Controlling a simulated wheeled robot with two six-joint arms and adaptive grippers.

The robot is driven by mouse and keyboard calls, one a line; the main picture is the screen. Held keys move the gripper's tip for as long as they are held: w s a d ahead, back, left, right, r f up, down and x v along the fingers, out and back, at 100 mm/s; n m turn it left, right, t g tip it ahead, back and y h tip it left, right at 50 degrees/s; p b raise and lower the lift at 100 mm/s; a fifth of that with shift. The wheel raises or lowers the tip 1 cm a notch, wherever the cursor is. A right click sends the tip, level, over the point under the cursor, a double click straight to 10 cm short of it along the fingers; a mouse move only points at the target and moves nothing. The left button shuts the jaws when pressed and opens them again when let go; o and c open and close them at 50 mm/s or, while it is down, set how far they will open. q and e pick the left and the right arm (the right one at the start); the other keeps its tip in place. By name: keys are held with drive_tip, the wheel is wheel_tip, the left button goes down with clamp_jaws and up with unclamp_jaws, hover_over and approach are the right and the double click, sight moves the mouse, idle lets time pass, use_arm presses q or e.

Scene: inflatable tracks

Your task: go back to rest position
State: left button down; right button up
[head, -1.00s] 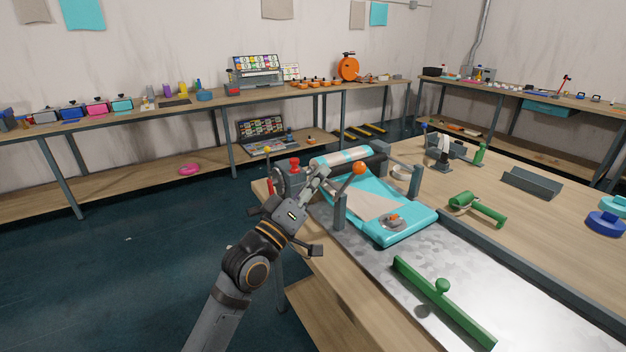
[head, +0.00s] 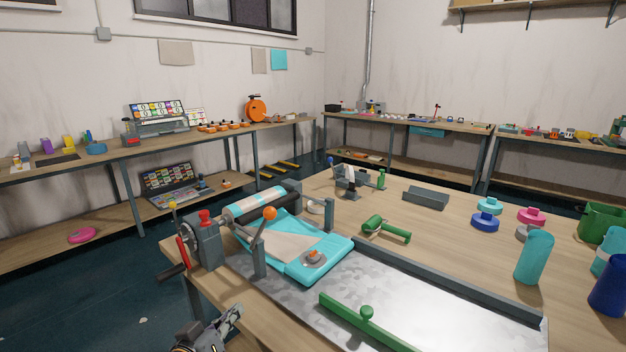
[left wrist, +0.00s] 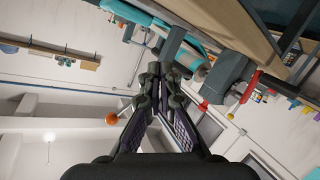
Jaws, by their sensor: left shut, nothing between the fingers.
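My left gripper (head: 232,316) shows at the bottom edge of the head view, low in front of the workbench's near left corner. Most of its arm is out of view. It is shut and empty, and its fingers come together in the left wrist view (left wrist: 160,78). My right gripper is not in view. The roller machine (head: 207,240) with a red knob and an orange ball-topped lever stands on the bench behind my left gripper. A turquoise sheet (head: 332,247) lies in front of its roller, with a small grey and orange piece on it.
A metal plate (head: 400,300) with a green bar (head: 365,318) covers the bench front. A green roller (head: 385,230), a grey tray (head: 426,197) and turquoise and blue containers stand farther back and right. Dark floor (head: 80,300) is free at the left.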

use_arm(q)
drive_tip(key=s+a+f+m+g+y, duration=0.25)
drive_tip(key=s+f+g, duration=0.35)
drive_tip(key=s+f, duration=0.35)
drive_tip(key=s+a+f+m+g+y, duration=0.1)
drive_tip(key=s+a+f+g+y, duration=0.3)
drive_tip(key=s+f, duration=0.6)
wheel_tip(320, 180, down, 20)
drive_tip(key=s+a+g+h+p, duration=0.2)
drive_tip(key=s+p, duration=0.1)
drive_tip(key=p, duration=0.1)
drive_tip(key=s+f+p, duration=0.1)
drive_tip(key=s+f, duration=0.6)
drive_tip(key=s, duration=0.2)
drive_tip(key=s+f+g+p, duration=0.1)
drive_tip(key=s+f+p, duration=0.1)
drive_tip(key=s+f, duration=0.5)
drive_tip(key=s+a+n, duration=0.1)
drive_tip(key=s, duration=0.2)
drive_tip(key=shift+f+g, duration=0.3)
drive_tip(key=shift+f, duration=0.05)
